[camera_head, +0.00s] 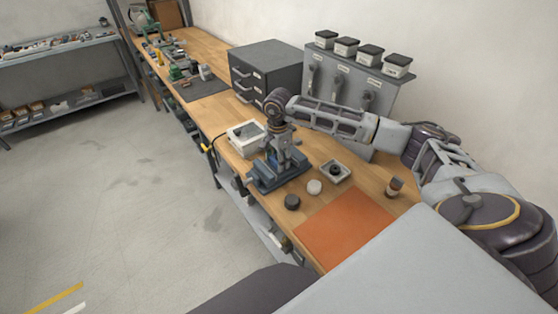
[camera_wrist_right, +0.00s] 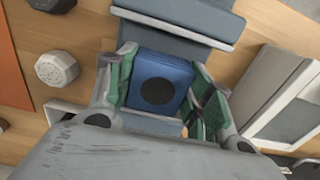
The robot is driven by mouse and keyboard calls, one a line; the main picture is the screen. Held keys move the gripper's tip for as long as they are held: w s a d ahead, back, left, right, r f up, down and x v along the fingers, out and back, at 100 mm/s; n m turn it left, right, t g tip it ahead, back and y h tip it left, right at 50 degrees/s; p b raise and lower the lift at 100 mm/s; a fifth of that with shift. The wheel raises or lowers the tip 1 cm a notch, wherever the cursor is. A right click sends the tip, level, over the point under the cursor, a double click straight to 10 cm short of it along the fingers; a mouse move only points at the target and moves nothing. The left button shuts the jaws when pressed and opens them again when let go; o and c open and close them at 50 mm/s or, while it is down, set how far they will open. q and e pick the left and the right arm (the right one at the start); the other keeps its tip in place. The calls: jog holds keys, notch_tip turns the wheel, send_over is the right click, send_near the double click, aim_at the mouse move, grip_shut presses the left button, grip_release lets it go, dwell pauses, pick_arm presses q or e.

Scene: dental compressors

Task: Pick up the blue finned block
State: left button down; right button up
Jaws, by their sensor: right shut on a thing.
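The blue finned block (camera_wrist_right: 176,68) sits between the green-padded fingers of my right gripper (camera_wrist_right: 163,88) in the right wrist view. In the head view my right gripper (camera_head: 281,153) points down just above the blue-grey vise (camera_head: 268,182) on the bench, and the block is mostly hidden there. I cannot tell whether the block still touches the vise. The vise also shows behind the block in the wrist view (camera_wrist_right: 180,47). My left gripper is not in view.
A white box (camera_head: 237,146) stands left of the vise. A dark knob (camera_head: 292,202), a pale knob (camera_head: 314,187) and a small tray (camera_head: 346,177) lie to its right. An orange mat (camera_head: 345,228) and a brown jar (camera_head: 394,187) are nearer. Grey drawers (camera_head: 260,75) stand behind.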

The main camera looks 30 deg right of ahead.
jog(key=shift+r, duration=0.15)
notch_tip(320, 180, up, 8)
jog(key=shift+b, duration=0.5)
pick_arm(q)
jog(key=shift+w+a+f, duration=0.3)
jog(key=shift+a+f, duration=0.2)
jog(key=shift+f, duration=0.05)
pick_arm(e)
jog(key=shift+r, duration=0.9)
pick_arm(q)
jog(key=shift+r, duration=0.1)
